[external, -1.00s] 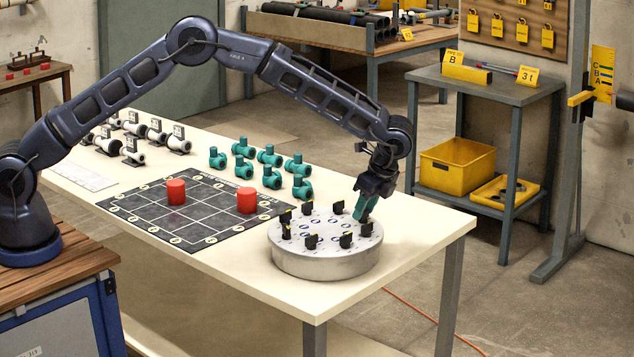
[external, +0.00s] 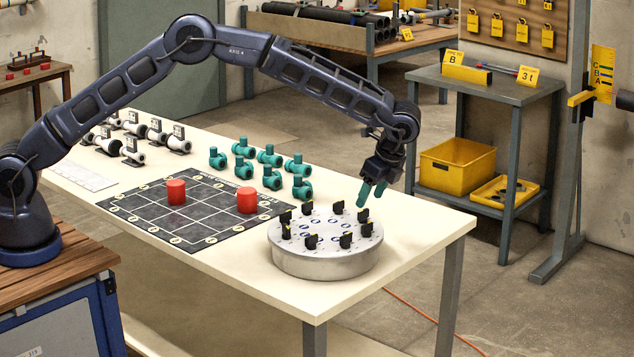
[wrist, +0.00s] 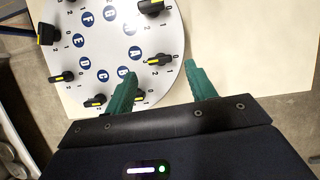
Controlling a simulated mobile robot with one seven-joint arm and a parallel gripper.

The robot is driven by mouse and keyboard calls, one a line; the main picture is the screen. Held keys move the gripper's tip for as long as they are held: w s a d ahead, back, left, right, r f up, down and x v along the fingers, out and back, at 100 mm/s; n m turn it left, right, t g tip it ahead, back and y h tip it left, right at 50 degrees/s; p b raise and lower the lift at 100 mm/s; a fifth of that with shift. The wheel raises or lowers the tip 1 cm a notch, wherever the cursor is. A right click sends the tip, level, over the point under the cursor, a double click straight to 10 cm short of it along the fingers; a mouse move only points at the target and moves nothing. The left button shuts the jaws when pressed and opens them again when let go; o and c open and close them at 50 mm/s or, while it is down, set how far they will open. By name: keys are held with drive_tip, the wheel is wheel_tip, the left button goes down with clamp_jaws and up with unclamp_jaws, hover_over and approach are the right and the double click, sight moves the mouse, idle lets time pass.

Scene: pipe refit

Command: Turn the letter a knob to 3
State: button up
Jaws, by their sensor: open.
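The round pale dial plate (external: 326,266) stands on the table's near right corner and carries several black knobs with yellow marks. In the wrist view, the letter A label (wrist: 137,52) sits beside a black knob (wrist: 160,60) whose yellow mark shows on its left end. I cannot tell which number it points to. My gripper (external: 368,202) is open and empty, with green fingers, above the plate's far right edge. In the wrist view, my gripper (wrist: 161,68) has its fingers on either side of the A knob's position, apart from it.
Other knobs surround the A knob, such as one near the top of the wrist view (wrist: 150,7). A black grid mat (external: 205,212) with two red cylinders (external: 176,192) lies left of the plate. Green fittings (external: 271,178) stand behind. Table right of the plate is clear.

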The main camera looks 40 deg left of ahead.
drive_tip(key=v, duration=0.6)
drive_tip(key=shift+r, duration=0.2)
drive_tip(key=shift+d, duration=0.1)
drive_tip(key=a+r+n+h, duration=0.1)
drive_tip(key=a+r+n, duration=0.3)
drive_tip(key=a+r, duration=1.3)
drive_tip(key=s+a+r+n, duration=0.1)
drive_tip(key=s+a+r, duration=0.2)
drive_tip(key=a, duration=0.3)
drive_tip(key=s+a+r+n+t+h, duration=0.1)
drive_tip(key=s+a+r, duration=0.2)
drive_tip(key=a, duration=0.2)
drive_tip(key=s+a+r+n, duration=0.1)
drive_tip(key=s+a+r, duration=0.2)
drive_tip(key=a, duration=0.3)
drive_tip(key=s+a+r+n+t+h, duration=0.25)
drive_tip(key=s+a+n, duration=0.25)
drive_tip(key=s+a, duration=1.05)
drive_tip(key=s+a+f+n, duration=0.2)
drive_tip(key=s+a, duration=0.3)
drive_tip(key=s, duration=0.3)
drive_tip(key=s+a+f+n+t, duration=0.1)
drive_tip(key=s+a+f+n, duration=0.2)
drive_tip(key=s, duration=0.6)
wheel_tip(320, 180, down, 2)
drive_tip(key=shift+a+f, duration=0.25)
drive_tip(key=shift+a, duration=0.6)
